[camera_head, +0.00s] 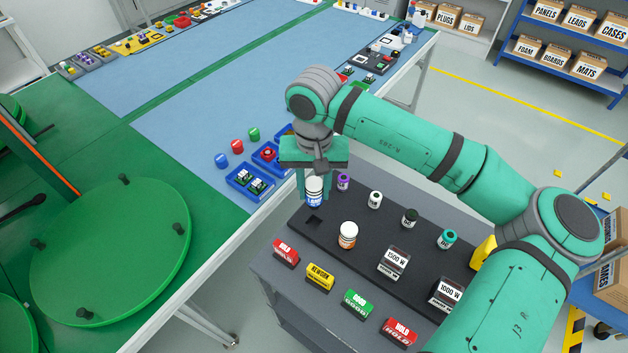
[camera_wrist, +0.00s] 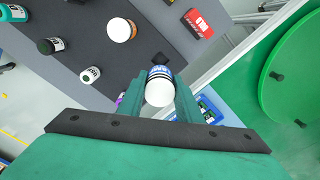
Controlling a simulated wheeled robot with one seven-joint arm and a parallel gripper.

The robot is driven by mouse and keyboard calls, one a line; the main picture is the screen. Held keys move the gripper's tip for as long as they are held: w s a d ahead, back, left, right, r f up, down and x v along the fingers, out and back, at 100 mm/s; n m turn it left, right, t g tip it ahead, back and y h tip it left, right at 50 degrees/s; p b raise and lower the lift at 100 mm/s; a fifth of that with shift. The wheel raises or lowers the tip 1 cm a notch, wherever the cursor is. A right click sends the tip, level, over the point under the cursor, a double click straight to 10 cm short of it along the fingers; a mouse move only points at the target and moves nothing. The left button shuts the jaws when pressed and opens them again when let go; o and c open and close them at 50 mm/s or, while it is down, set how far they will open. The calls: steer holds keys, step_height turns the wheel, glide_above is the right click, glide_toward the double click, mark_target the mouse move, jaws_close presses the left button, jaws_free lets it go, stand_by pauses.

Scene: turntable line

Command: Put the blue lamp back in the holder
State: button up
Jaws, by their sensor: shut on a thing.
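The blue lamp (camera_head: 314,190) is a white cylinder with a blue label band, upright between the fingers of my gripper (camera_head: 314,185). In the wrist view the white top of the lamp (camera_wrist: 159,90) shows between the two green fingers of my gripper (camera_wrist: 162,98). My gripper is shut on it. The holder (camera_head: 325,240) is a dark board on the grey cart, with an empty square opening (camera_head: 314,220) near its left end. The lamp appears above the board, just behind that opening in the head view; the exact height is unclear. The opening also shows in the wrist view (camera_wrist: 160,58).
An orange-and-white lamp (camera_head: 347,236) stands right of the opening. Small purple (camera_head: 343,182), white (camera_head: 375,200), black (camera_head: 409,218) and teal (camera_head: 447,239) capped cylinders line the board's back. Labelled blocks (camera_head: 320,277) line the cart's front. A green turntable (camera_head: 110,250) is at left.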

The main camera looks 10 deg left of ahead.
mark_target(314, 205)
step_height(314, 205, down, 2)
steer(key=shift+s+f, duration=0.15)
steer(key=shift+f, duration=2.1)
steer(key=shift+f, duration=1.3)
steer(key=o, duration=1.3)
step_height(314, 205, up, 11)
steer(key=shift+f, duration=0.1)
